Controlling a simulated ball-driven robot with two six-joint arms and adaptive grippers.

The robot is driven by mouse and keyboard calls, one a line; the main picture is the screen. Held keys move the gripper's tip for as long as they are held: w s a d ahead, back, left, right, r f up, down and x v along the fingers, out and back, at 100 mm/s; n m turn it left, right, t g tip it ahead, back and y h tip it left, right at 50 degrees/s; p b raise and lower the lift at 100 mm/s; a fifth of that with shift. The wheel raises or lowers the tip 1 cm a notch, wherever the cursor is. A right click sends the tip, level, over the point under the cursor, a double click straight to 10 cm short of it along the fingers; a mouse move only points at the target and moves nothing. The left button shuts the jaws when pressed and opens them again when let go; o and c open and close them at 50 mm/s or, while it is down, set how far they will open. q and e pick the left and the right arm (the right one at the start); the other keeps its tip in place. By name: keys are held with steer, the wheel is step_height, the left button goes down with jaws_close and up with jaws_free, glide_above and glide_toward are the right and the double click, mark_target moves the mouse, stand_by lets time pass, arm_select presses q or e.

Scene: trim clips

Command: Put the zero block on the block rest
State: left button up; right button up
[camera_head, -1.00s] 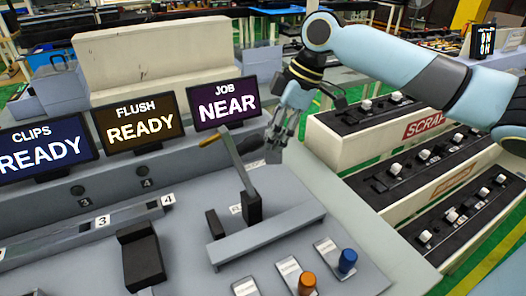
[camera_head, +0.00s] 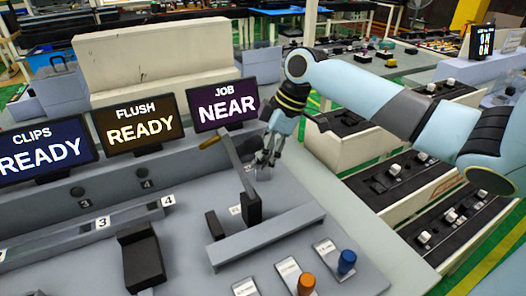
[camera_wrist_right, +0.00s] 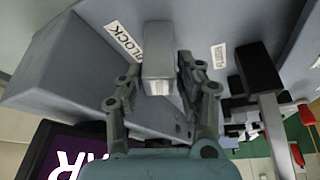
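A plain light-grey block (camera_wrist_right: 158,50), which I take to be the zero block, stands between the fingers of my right gripper (camera_wrist_right: 160,78) in the right wrist view. The fingers lie along both sides of it, with a narrow gap showing near its lower end. In the head view my right gripper (camera_head: 265,164) points down behind the lever, and its fingers hide most of the block. I cannot tell which surface is the block rest. A label ending in "LOCK" (camera_wrist_right: 124,41) lies beside the block. My left gripper is out of view.
A lever with a tan tip (camera_head: 236,172) stands close in front of the right gripper. A long grey bar (camera_head: 268,235) lies at its foot. Orange (camera_head: 306,284) and blue (camera_head: 347,262) knobs are nearer. The NEAR screen (camera_head: 223,107) stands behind, left of the gripper.

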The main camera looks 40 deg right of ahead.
steer(key=shift+o, duration=1.1)
steer(key=shift+r, duration=0.2)
steer(key=v, duration=1.2)
steer(key=shift+f, duration=0.1)
